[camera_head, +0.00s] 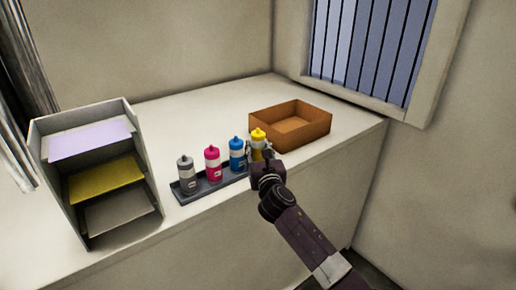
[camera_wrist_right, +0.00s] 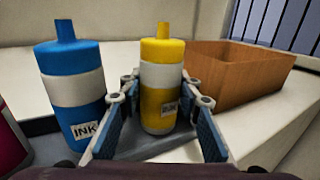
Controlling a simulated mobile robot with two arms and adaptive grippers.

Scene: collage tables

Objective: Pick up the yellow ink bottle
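The yellow ink bottle (camera_head: 258,140) stands upright at the right end of a dark tray (camera_head: 211,187), partly hidden by my gripper in the head view. In the right wrist view the yellow ink bottle (camera_wrist_right: 161,80) stands between the two fingers, with a white band and a label. My right gripper (camera_head: 262,158) is at the bottle's near side. In the wrist view my right gripper (camera_wrist_right: 160,125) is open, one finger on each side of the bottle, with a gap visible at least on the left. My left gripper is not in view.
Blue (camera_head: 237,155), magenta (camera_head: 213,163) and grey (camera_head: 186,175) bottles stand to the left on the tray; the blue one is close to the left finger. An open brown box (camera_head: 290,124) stands behind right. A paper shelf (camera_head: 97,170) stands at the left.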

